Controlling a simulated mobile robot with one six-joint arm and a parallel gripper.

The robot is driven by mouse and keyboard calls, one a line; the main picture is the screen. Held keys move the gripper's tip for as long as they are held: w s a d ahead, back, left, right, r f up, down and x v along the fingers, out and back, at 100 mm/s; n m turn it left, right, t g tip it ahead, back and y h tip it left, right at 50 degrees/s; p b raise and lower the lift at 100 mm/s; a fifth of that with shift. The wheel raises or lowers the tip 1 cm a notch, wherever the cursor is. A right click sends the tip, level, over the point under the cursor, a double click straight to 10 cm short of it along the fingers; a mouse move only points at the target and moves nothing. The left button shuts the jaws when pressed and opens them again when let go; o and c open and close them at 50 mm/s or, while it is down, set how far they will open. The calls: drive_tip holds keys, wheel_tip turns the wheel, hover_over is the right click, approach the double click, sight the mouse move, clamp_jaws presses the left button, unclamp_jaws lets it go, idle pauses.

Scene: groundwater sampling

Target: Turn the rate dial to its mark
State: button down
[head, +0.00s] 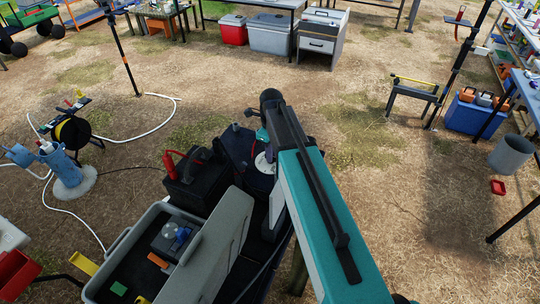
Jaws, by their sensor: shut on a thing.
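An open grey case (118,262) lies at the lower left with its lid standing up on the right side. My teal and black arm crosses the middle of the view to the right of the case. My gripper does not show; the arm or the case lid hides it and whatever it touches.
A black battery-like box (198,180) with red clips stands behind the case. A blue wellhead-like post (62,168) and a hose reel (72,132) with white hose are at left. A grey bucket (511,155) stands at right. Dry ground between them is mostly clear.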

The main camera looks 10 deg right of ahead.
drive_tip(key=shift+w+a+m, duration=0.1)
drive_tip(key=shift+m, duration=1.1)
drive_tip(key=c, duration=1.8)
unclamp_jaws()
drive_tip(key=shift+o, duration=0.2)
drive_tip(key=shift+r, duration=0.1)
wheel_tip(320, 180, up, 14)
drive_tip(key=b, duration=0.3)
drive_tip(key=shift+b, duration=0.3)
